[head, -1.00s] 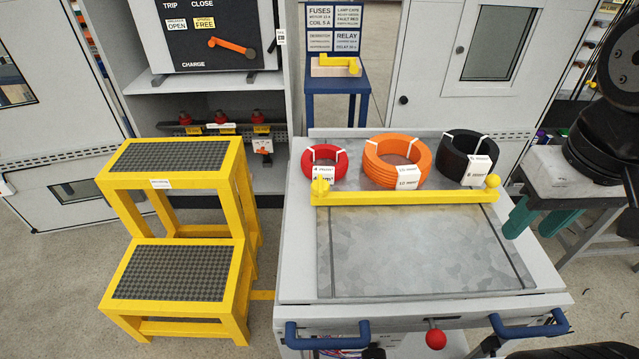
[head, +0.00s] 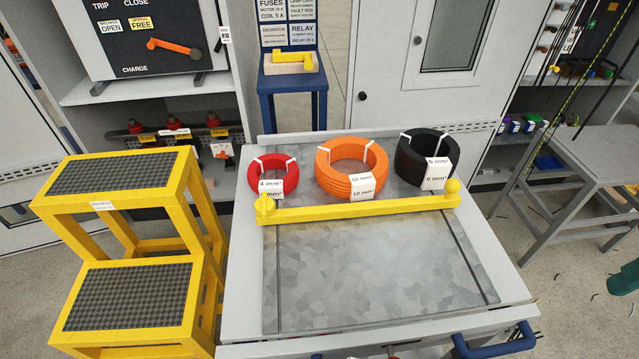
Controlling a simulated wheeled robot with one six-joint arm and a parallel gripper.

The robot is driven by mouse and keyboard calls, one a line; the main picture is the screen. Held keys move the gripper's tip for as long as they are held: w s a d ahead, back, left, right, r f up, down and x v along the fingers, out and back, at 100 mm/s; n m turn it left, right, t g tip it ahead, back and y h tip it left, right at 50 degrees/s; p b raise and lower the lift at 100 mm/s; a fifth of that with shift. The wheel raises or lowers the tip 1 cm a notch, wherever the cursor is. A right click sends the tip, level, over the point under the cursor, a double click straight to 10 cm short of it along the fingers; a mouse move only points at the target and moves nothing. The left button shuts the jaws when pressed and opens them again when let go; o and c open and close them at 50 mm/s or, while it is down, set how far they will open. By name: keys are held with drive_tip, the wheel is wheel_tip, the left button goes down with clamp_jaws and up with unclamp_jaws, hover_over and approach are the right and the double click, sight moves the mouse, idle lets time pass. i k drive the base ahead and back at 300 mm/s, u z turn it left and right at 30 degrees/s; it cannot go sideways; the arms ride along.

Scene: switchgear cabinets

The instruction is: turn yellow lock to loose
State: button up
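A long yellow bar (head: 360,208) lies across the top of the grey cart, with a yellow ball at its right end and a raised yellow knob at its left end. A smaller yellow handle (head: 296,62) sits on a pale block on the blue stand (head: 290,85) at the back. I cannot tell which of these is the yellow lock.
Red (head: 273,175), orange (head: 350,168) and black (head: 424,160) cable coils stand at the cart's back. Yellow steps (head: 125,250) stand left. A breaker panel (head: 160,38) is behind them. A grey table (head: 600,150) stands right, with open floor between it and the cart.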

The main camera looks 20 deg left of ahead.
sight(265, 206)
drive_tip(key=z, duration=0.1)
drive_tip(key=k, duration=0.55)
drive_tip(key=u, duration=0.9)
drive_tip(key=i, duration=0.5)
